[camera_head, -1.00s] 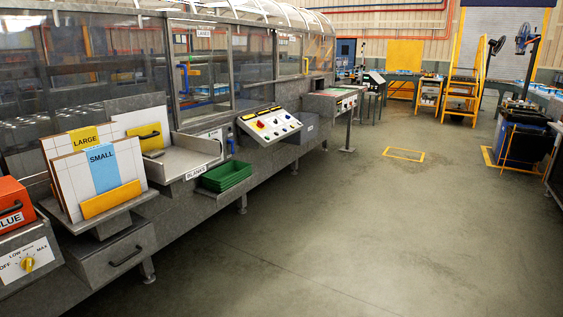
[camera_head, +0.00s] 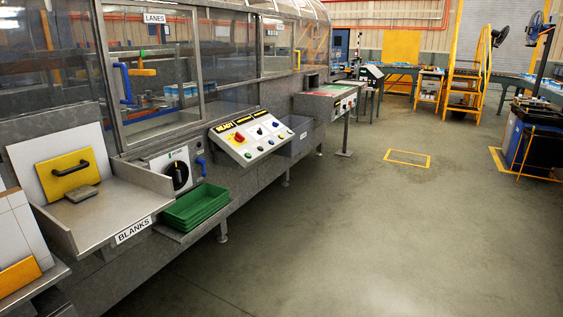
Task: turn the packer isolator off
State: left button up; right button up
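A light grey panel with a black rotary switch (camera_head: 180,174) is on the front of the packing machine, between the blanks tray and the control console. It looks like the isolator; its lettering is too small to read. The black knob stands roughly upright. Neither of my grippers shows in the head view.
A steel blanks tray (camera_head: 105,212) juts out left of the switch. Green trays (camera_head: 195,207) sit on a shelf below it. A sloped control console (camera_head: 249,136) with several buttons is to the right. The floor (camera_head: 340,240) in front is clear.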

aim_at(238, 137)
jog(key=i, duration=1.9)
